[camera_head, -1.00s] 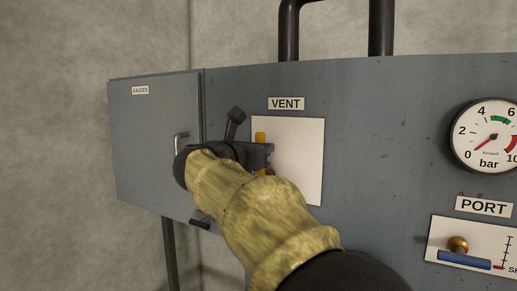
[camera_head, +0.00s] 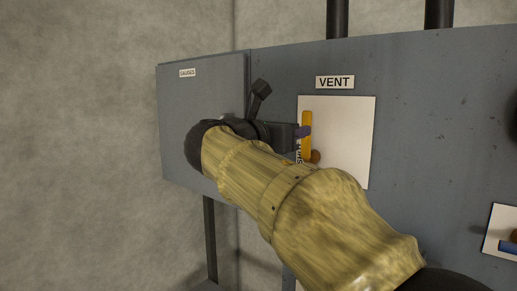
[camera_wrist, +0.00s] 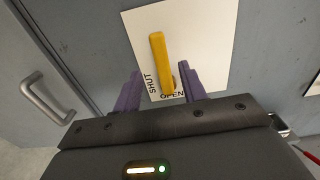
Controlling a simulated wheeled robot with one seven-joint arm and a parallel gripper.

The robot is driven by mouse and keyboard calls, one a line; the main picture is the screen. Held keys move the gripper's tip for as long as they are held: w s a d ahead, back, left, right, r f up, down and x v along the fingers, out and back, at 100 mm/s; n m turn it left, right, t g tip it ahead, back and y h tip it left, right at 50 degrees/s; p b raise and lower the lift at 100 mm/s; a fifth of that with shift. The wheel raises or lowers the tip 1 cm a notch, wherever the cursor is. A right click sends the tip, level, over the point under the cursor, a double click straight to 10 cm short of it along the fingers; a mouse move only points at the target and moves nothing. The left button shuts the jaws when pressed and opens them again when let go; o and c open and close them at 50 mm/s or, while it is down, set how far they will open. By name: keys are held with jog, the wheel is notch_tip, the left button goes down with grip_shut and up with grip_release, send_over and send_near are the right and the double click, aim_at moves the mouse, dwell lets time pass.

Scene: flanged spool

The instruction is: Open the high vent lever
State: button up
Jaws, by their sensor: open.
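The vent lever is a yellow bar (camera_head: 307,122) on a white plate (camera_head: 345,135) under the VENT label (camera_head: 335,82). It stands roughly upright, with a brass-coloured knob (camera_head: 315,157) near its lower end. In the wrist view the yellow lever (camera_wrist: 158,58) runs down between the two purple fingers of my gripper (camera_wrist: 159,70). The fingers are apart, one on each side, with no clear grip on the bar. SHUT is printed left of the lever and OPEN below it. In the head view my gripper (camera_head: 300,132) reaches the lever from the left, and my wrist hides part of the panel.
A grey cabinet door (camera_head: 185,120) labelled GAUGES is at the left, behind my wrist. Its metal handle (camera_wrist: 45,98) shows in the wrist view. Black pipes (camera_head: 338,18) rise above the panel. Another white plate (camera_head: 503,228) is at the right edge.

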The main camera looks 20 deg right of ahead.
jog(key=b+v, duration=0.3)
jog(key=v, duration=0.7)
jog(key=shift+a, duration=0.2)
jog(key=shift+s+f, duration=0.1)
jog(key=w+f+m+g+y+b, duration=0.15)
jog(key=f+y, duration=0.25)
jog(key=f, duration=1.2)
jog(key=w+f+m+g+y+b, duration=0.1)
jog(key=w+f+m+y, duration=0.25)
jog(key=f, duration=1.25)
jog(key=s+f+m+g+y+b, duration=0.1)
jog(key=s+f+m, duration=0.3)
jog(key=f, duration=0.5)
jog(key=s+a+f+m+g+y+b, duration=0.1)
jog(key=s+f+m+y, duration=0.3)
jog(key=f+m, duration=0.5)
jog(key=s+a+f+m+g+y+b, duration=0.1)
jog(key=s+f+m+g+y, duration=0.1)
jog(key=s+f+m, duration=0.3)
notch_tip(320, 180, down, 4)
jog(key=shift+s+f+m+y, duration=0.2)
jog(key=shift+s+m+y, duration=0.25)
jog(key=shift+m, duration=0.25)
jog(key=shift+w, duration=0.1)
jog(key=shift+c, duration=0.6)
